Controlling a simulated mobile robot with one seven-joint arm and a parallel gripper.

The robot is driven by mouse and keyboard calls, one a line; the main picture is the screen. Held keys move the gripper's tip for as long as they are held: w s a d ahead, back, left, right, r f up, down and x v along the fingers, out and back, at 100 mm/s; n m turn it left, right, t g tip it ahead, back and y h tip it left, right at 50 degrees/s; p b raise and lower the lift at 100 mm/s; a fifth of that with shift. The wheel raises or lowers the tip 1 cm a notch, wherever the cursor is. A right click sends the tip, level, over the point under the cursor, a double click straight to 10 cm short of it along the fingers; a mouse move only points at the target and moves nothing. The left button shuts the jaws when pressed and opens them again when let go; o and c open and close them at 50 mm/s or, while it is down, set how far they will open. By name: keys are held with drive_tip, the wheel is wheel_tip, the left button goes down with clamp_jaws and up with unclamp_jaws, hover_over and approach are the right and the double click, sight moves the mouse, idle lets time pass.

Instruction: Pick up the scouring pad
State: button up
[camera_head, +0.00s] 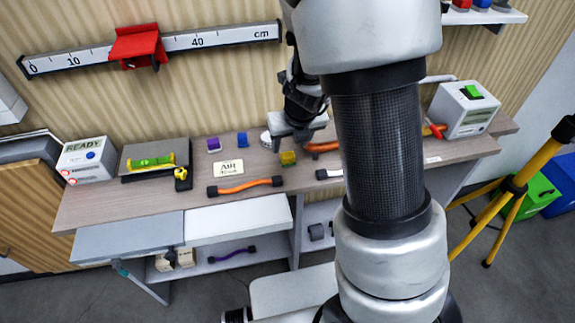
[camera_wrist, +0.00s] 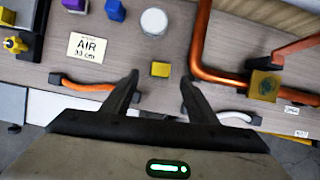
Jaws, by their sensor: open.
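A small yellow block, which looks like the scouring pad (camera_wrist: 160,69), lies on the wooden bench. In the wrist view it sits just beyond the gap between my fingertips, roughly centred. It also shows in the head view (camera_head: 288,158), below and slightly left of my gripper (camera_head: 297,130). In the wrist view my gripper (camera_wrist: 159,80) is open and empty, with its fingers on either side of the line to the pad. I cannot tell its exact height above the bench.
A white round thing (camera_wrist: 153,21) is close behind the pad. A copper pipe (camera_wrist: 203,45) with a brass block (camera_wrist: 264,86) stands to the right. An orange-handled thing (camera_wrist: 87,84) and an AIR sign (camera_wrist: 87,47) lie left. Purple (camera_wrist: 116,10) and blue blocks are behind.

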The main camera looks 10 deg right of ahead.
sight(288, 155)
drive_tip(key=shift+x, duration=0.95)
drive_tip(key=b+x, duration=0.3)
drive_tip(key=x, duration=0.1)
drive_tip(key=shift+s+d+f, duration=0.2)
drive_tip(key=shift+s, duration=0.05)
drive_tip(key=shift+w+f, duration=0.3)
drive_tip(key=shift+f, duration=0.2)
drive_tip(key=shift+c, duration=0.4)
drive_tip(key=c, duration=1)
